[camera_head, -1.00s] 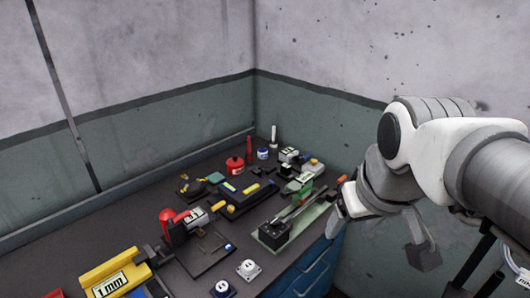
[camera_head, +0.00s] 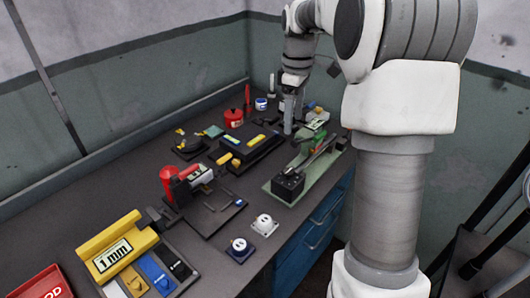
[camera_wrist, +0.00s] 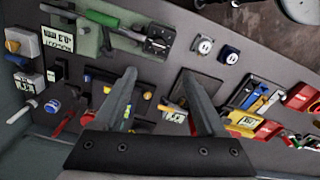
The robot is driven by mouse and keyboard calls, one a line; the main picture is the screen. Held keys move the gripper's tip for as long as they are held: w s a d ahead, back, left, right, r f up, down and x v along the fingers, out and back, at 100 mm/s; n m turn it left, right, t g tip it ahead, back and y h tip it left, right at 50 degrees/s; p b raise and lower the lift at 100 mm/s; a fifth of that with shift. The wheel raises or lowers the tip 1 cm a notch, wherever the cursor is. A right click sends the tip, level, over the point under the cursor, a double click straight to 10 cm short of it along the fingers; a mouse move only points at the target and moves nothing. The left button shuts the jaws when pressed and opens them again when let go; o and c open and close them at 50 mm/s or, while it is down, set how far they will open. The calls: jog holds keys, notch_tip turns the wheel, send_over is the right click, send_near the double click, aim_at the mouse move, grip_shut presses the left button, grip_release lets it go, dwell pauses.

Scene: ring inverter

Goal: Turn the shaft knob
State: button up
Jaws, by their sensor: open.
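My gripper (camera_head: 288,130) is above the back part of the bench, pointing down. In the wrist view my gripper (camera_wrist: 160,78) has its two fingers spread apart with nothing held between them. A pale green plate (camera_head: 272,187) near the bench's right edge carries a black block (camera_head: 288,186), a long dark shaft (camera_head: 322,157) and a green part (camera_head: 306,148). The same black block (camera_wrist: 158,42) and green part (camera_wrist: 101,18) show at the top of the wrist view. I cannot tell for certain which part is the shaft knob.
A black fixture (camera_head: 250,150) with yellow labels lies beside my gripper. A red-handled clamp (camera_head: 168,180), a white socket block (camera_head: 265,224), a blue socket block (camera_head: 240,248) and a yellow gauge (camera_head: 117,246) stand nearer.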

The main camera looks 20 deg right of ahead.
aim_at(289, 171)
jog(key=f, duration=1.2)
jog(key=f+b, duration=0.1)
jog(key=f, duration=0.5)
jog(key=shift+w, duration=0.25)
grip_shut()
